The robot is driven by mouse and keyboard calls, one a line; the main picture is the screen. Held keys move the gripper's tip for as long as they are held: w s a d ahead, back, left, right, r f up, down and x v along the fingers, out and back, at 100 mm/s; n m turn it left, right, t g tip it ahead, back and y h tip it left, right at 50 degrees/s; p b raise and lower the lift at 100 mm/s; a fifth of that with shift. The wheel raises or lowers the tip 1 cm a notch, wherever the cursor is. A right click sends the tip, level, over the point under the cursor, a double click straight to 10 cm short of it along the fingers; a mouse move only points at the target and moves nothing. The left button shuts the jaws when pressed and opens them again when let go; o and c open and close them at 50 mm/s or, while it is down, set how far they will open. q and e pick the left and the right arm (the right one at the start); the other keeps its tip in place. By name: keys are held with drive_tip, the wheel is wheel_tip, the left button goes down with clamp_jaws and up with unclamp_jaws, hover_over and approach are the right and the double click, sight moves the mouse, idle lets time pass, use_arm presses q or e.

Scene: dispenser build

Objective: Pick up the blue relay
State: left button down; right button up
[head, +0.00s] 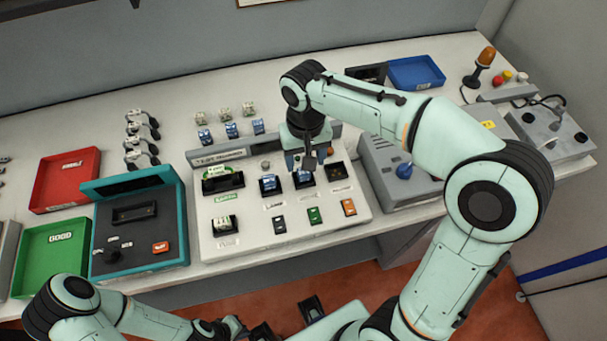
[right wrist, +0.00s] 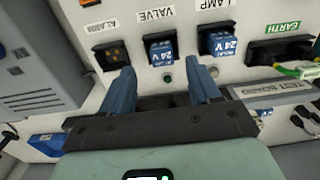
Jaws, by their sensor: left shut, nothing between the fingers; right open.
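Several blue relays are in view. One sits in the VALVE socket, where the right wrist view shows this blue relay (right wrist: 160,50) marked 24 V. Another blue relay (head: 269,184) sits in the LAMP socket and also shows in the right wrist view (right wrist: 223,45). A row of blue relays (head: 231,130) stands behind the test board. My right gripper (right wrist: 161,68) is open and empty over the board, its fingertips to either side of the VALVE relay in the picture; contact cannot be told. My left gripper (head: 237,326) is low, in front of the bench, shut and empty.
The test board (head: 240,234) has an EARTH socket (head: 223,183) at left and an ALARM socket (head: 338,171) at right. A teal tester (head: 182,230), red tray (head: 95,165) and green tray (head: 25,285) stand left. A grey box (head: 375,160) is close at right.

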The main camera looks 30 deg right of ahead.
sight(304, 176)
drive_tip(key=f, duration=0.5)
drive_tip(key=shift+w, duration=0.3)
drive_tip(key=c, duration=1.1)
